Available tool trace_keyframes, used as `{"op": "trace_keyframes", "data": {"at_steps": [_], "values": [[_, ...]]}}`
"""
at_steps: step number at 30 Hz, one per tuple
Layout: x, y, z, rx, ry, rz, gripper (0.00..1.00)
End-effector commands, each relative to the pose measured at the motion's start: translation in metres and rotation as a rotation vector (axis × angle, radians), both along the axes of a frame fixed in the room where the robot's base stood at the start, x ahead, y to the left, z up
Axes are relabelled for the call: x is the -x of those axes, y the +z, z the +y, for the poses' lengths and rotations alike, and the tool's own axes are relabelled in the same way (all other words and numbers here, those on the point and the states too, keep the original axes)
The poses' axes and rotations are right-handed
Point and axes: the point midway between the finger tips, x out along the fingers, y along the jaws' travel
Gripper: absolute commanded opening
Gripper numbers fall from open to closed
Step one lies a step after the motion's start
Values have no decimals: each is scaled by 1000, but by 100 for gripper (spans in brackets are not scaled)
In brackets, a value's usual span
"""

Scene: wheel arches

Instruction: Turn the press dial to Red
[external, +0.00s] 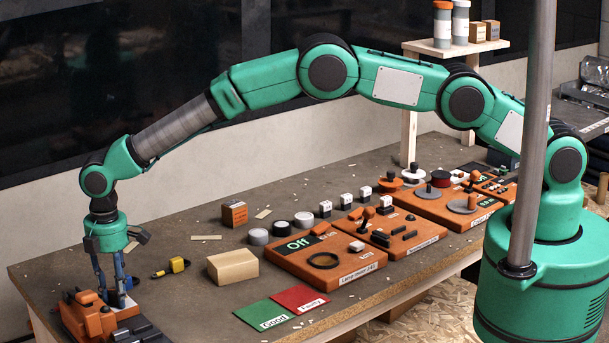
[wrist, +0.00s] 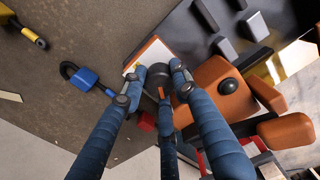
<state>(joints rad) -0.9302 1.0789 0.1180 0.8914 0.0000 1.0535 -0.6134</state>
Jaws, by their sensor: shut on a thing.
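My gripper (external: 116,299) points down at the far left end of the bench, beside an orange machine (external: 88,318). In the wrist view its blue fingers (wrist: 160,84) are closed around a dark round knob, the press dial (wrist: 158,74). The dial stands on a small panel with a white face and orange edge (wrist: 154,50). The fingers cover much of the dial, and a small yellow-green patch shows beside it. I cannot read any marking or tell which colour the dial points to. In the external view the fingers and machine hide the dial.
A blue padlock (wrist: 86,78) lies close by on the bench.

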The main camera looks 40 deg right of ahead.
Motion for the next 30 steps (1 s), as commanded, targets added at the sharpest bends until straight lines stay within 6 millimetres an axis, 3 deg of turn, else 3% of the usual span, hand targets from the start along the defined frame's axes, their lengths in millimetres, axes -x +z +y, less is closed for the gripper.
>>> {"op": "trace_keyframes", "data": {"at_steps": [5,6,20,30], "values": [[0,0,0,0,-1,0,3],[0,0,0,0,-1,0,37],[0,5,0,-1,-1,-1,37],[-1,43,1,-2,-1,-1,37]]}}
